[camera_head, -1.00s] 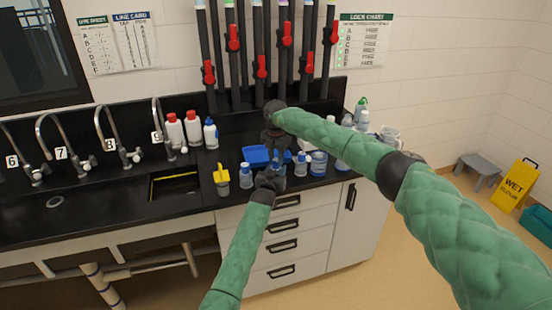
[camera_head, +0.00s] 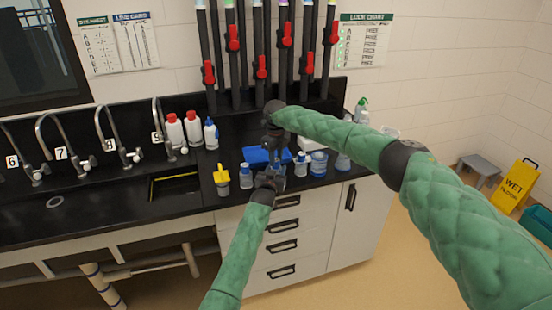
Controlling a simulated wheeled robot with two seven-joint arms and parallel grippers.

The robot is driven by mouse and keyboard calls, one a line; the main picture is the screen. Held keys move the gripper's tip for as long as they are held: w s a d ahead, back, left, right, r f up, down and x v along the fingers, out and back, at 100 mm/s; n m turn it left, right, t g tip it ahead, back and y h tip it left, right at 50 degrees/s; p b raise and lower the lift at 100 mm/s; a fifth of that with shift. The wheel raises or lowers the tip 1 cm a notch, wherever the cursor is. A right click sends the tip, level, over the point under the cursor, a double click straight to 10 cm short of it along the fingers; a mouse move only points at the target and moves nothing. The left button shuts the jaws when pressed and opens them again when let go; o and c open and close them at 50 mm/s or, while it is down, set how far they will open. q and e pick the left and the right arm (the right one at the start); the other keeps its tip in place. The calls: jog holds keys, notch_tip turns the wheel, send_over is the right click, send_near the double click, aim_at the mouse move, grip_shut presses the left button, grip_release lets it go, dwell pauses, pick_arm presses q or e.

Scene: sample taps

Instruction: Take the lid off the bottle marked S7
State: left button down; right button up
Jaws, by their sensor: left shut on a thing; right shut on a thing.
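A small blue-and-clear bottle (camera_head: 278,171) is between my two grippers near the counter's front edge. Its marking is too small to read, so I cannot tell if it is S7. My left gripper (camera_head: 271,181) comes from the front, low down, and is shut on this bottle. My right gripper (camera_head: 274,149) points down from above and is shut at the bottle's top, where the lid is. The lid is mostly hidden by the fingers, and I cannot tell whether it is on or apart from the bottle.
Similar bottles stand close by, one on the left (camera_head: 246,176) and several on the right (camera_head: 318,164). A blue tray (camera_head: 256,155) lies behind. A yellow-topped cup (camera_head: 222,182) stands to the left, beside the sink. Red-handled taps (camera_head: 261,67) hang on pipes behind.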

jog(key=n, duration=0.5)
jog(key=shift+w+d+r+n, duration=0.1)
jog(key=shift+n, duration=0.3)
jog(key=n, duration=0.9)
jog(key=shift+n, duration=0.4)
jog(key=n, duration=0.5)
jog(key=shift+n, duration=0.3)
jog(key=shift+r, duration=0.25)
jog(key=shift+r, duration=0.7)
jog(key=shift+r, duration=0.2)
